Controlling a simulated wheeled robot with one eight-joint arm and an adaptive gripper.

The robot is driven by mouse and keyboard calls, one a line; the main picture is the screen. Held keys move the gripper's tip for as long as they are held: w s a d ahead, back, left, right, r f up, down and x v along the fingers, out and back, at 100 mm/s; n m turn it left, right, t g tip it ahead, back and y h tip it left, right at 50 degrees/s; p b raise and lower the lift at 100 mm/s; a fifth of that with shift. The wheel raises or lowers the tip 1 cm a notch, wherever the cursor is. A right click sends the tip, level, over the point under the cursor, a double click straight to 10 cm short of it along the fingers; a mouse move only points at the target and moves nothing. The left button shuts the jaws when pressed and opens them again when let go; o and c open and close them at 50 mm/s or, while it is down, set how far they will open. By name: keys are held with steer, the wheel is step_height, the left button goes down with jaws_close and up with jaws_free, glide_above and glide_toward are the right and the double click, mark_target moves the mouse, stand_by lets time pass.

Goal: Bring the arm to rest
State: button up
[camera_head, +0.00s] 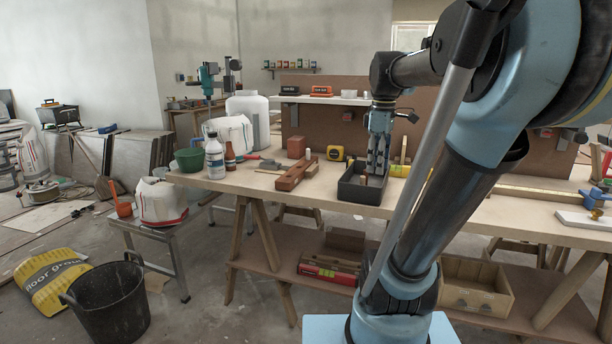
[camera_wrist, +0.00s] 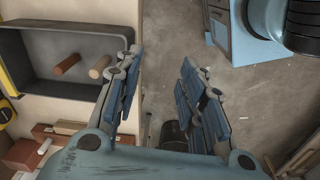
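My arm rises on the right of the head view and bends down over the workbench (camera_head: 245,182). My gripper (camera_head: 377,172) points down at the dark tray (camera_head: 358,193) in that view. In the wrist view my gripper (camera_wrist: 162,65) is open, with its two blue-grey fingers apart and nothing between them. Below the gap are the bench's edge and the floor. The tray (camera_wrist: 62,97) lies left of the fingers there, with a reddish-brown cylinder (camera_wrist: 67,64) and a tan cylinder (camera_wrist: 100,66) in it.
A black bucket (camera_head: 108,305) is on the floor. A shelf (camera_head: 285,268) under the bench holds boxes. The bench's front left is clear.

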steer(key=s+a+f+m, duration=0.1)
steer(key=s+f+m, duration=0.5)
steer(key=f, duration=0.4)
steer(key=s+a+f+m+t, duration=0.1)
steer(key=s+f+m, duration=0.5)
steer(key=f, duration=0.5)
steer(key=shift+s+f+t, duration=0.3)
steer(key=shift+s, duration=0.4)
steer(key=shift+w+f, duration=0.25)
steer(key=shift+w, duration=0.25)
steer(key=shift+c, duration=0.4)
steer(key=shift+a, duration=0.1)
